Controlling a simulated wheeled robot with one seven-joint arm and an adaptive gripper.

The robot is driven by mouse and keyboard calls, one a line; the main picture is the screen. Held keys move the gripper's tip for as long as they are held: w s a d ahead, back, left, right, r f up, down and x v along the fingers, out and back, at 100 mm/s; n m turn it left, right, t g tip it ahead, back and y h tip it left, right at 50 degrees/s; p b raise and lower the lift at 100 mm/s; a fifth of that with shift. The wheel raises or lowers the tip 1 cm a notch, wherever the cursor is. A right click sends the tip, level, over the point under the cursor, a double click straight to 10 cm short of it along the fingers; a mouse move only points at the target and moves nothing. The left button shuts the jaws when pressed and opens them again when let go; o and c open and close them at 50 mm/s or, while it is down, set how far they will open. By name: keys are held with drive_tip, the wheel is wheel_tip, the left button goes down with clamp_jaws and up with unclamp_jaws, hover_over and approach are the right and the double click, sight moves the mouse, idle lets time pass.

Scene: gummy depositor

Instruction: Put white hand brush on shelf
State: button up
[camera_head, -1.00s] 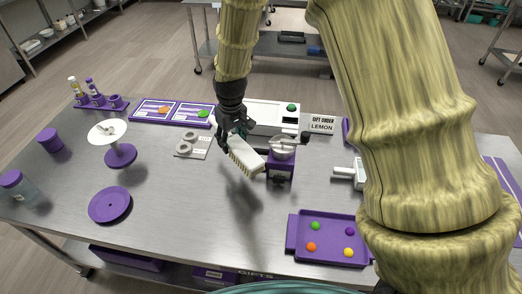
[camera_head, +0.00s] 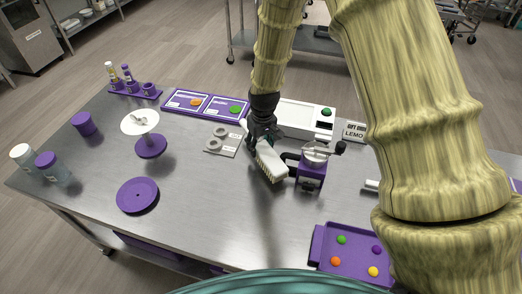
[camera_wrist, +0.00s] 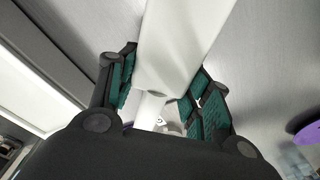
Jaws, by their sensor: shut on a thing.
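The white hand brush (camera_head: 270,163) has a white body and pale bristles. My gripper (camera_head: 262,140) is shut on it and holds it tilted, close above the steel table, just left of the purple depositor (camera_head: 311,178). In the wrist view the brush's white body (camera_wrist: 185,40) runs between the green-padded fingers of my gripper (camera_wrist: 160,95). The bristles are hidden in the wrist view. A wire shelf (camera_head: 80,20) with pale dishes stands at the far upper left. A steel shelf unit (camera_head: 310,40) stands behind the table.
The steel table (camera_head: 220,225) is bare in the front middle. A purple tray (camera_head: 320,245) with coloured gummies lies at the front right. A white scale (camera_head: 300,117), a cake stand (camera_head: 140,122), a purple disc (camera_head: 137,194) and bottles (camera_head: 48,160) stand around.

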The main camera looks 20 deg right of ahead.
drive_tip(key=shift+s+d+f+p, duration=0.1)
drive_tip(key=shift+s+f+p, duration=0.2)
drive_tip(key=shift+s+f, duration=0.2)
drive_tip(key=shift+f, duration=0.85)
drive_tip(key=shift+w+f, duration=0.25)
drive_tip(key=shift+f, duration=0.05)
drive_tip(key=shift+s+r, duration=0.15)
drive_tip(key=shift+s, duration=0.1)
drive_tip(key=o, duration=1.3)
drive_tip(key=shift+w+f, duration=0.15)
drive_tip(key=shift+f, duration=0.05)
drive_tip(key=shift+r, duration=0.1)
